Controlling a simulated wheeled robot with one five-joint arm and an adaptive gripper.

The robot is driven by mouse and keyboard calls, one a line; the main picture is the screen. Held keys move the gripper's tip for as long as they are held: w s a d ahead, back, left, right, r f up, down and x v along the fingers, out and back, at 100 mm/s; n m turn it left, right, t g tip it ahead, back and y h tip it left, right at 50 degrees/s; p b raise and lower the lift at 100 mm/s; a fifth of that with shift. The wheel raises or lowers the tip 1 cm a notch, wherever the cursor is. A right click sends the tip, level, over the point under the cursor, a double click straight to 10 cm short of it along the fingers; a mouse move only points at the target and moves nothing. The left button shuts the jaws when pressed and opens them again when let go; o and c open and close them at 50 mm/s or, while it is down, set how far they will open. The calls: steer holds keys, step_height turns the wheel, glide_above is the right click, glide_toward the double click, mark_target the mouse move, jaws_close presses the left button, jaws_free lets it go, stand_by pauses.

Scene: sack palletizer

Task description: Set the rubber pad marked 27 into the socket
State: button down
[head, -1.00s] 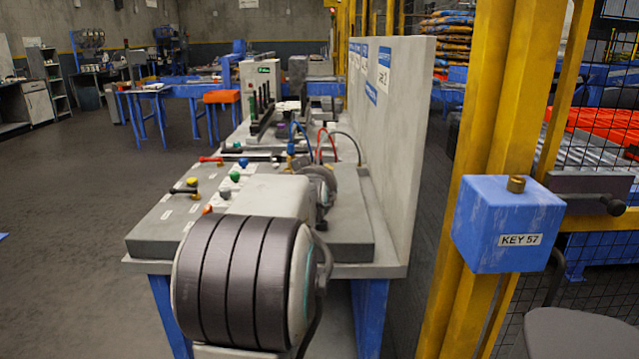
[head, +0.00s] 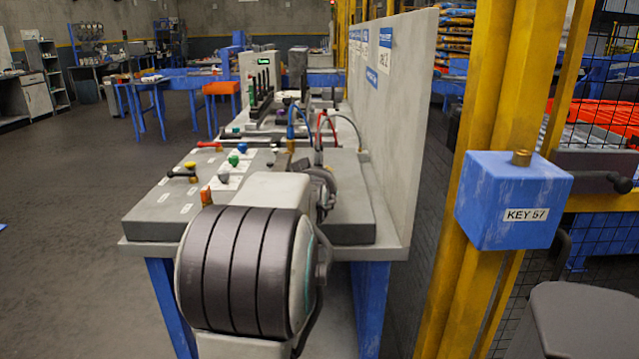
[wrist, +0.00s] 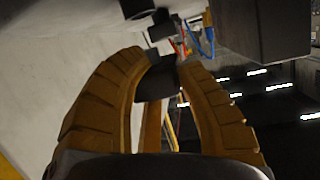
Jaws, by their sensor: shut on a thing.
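In the wrist view, my gripper (wrist: 165,66) has its two ribbed yellow fingers closed around a small dark block. This looks like the rubber pad (wrist: 155,84), sitting between the fingers near their tips. No number can be read on it. In the head view my own arm hides the gripper and the pad. The grey bench (head: 160,223) with knobs, levers and hoses lies beyond my arm. I cannot pick out the socket for certain in either view.
A tall grey panel (head: 412,130) bounds the bench's right side. Right of it stand a yellow post (head: 480,130) and a blue box labelled KEY 57 (head: 512,205). A grey stool (head: 585,320) is at lower right. Open floor (head: 70,270) lies left of the bench.

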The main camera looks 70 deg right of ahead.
steer(key=shift+h+b, duration=0.4)
steer(key=shift+b, duration=1.8)
stand_by(0.5)
steer(key=shift+f+b, duration=1.25)
steer(key=shift+b, duration=0.55)
stand_by(0.9)
